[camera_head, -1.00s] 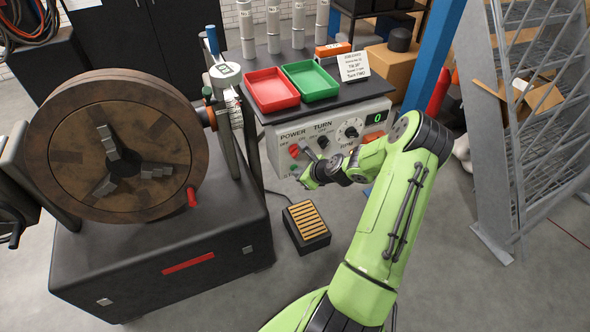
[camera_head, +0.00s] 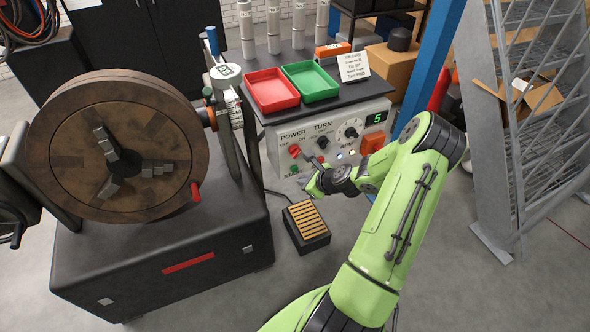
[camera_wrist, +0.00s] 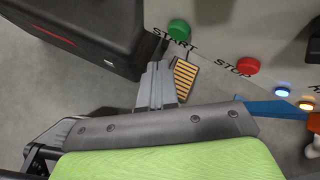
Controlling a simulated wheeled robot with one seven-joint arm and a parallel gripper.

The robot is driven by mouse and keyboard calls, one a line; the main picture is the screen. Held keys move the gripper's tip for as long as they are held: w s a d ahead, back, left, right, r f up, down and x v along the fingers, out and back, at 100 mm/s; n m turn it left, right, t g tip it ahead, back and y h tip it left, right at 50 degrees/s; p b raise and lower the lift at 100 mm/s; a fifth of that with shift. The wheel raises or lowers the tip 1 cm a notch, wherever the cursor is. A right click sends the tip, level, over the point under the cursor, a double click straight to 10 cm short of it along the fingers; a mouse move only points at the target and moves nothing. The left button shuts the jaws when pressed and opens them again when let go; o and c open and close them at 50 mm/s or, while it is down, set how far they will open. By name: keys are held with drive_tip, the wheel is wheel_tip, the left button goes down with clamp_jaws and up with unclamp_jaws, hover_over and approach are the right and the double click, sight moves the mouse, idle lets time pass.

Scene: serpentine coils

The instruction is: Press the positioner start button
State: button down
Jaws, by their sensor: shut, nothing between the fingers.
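The green start button (camera_wrist: 179,29) sits on the white control panel, above the printed word START in the wrist view. It also shows low on the panel in the head view (camera_head: 294,169). My gripper (camera_wrist: 158,68) is shut and empty, its fingertips below the START label in the wrist picture. In the head view my gripper (camera_head: 306,184) is in front of the panel's lower part, beside the green button; I cannot tell the exact gap. The positioner (camera_head: 66,156) is a large brown disc with three grey jaws.
The red STOP button (camera_wrist: 248,65) and lit lamps (camera_wrist: 282,91) are close by on the panel. The display (camera_head: 375,118) reads 5. A foot pedal (camera_head: 305,222) lies on the floor below. Red (camera_head: 271,90) and green (camera_head: 312,83) trays stand on top.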

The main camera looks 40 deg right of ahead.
drive_tip(key=s, duration=0.1)
drive_tip(key=s+a, duration=0.1)
drive_tip(key=s, duration=0.1)
drive_tip(key=shift+s, duration=0.1)
idle(0.4)
drive_tip(key=a+r+n+g+p, duration=0.2)
drive_tip(key=a+r+n, duration=0.5)
drive_tip(key=r+n, duration=0.25)
drive_tip(key=a+r+n+g+p, duration=0.2)
drive_tip(key=a+r+n+p, duration=0.1)
drive_tip(key=a+r+n, duration=0.6)
drive_tip(key=s+a+r+n+p, duration=0.2)
drive_tip(key=s+a+r+n, duration=0.3)
drive_tip(key=s+r, duration=0.4)
drive_tip(key=s+a+r+n+p, duration=0.2)
drive_tip(key=s+a+r+n, duration=0.3)
drive_tip(key=s+r+n, duration=0.3)
drive_tip(key=shift+v, duration=1.05)
drive_tip(key=shift+w, duration=0.1)
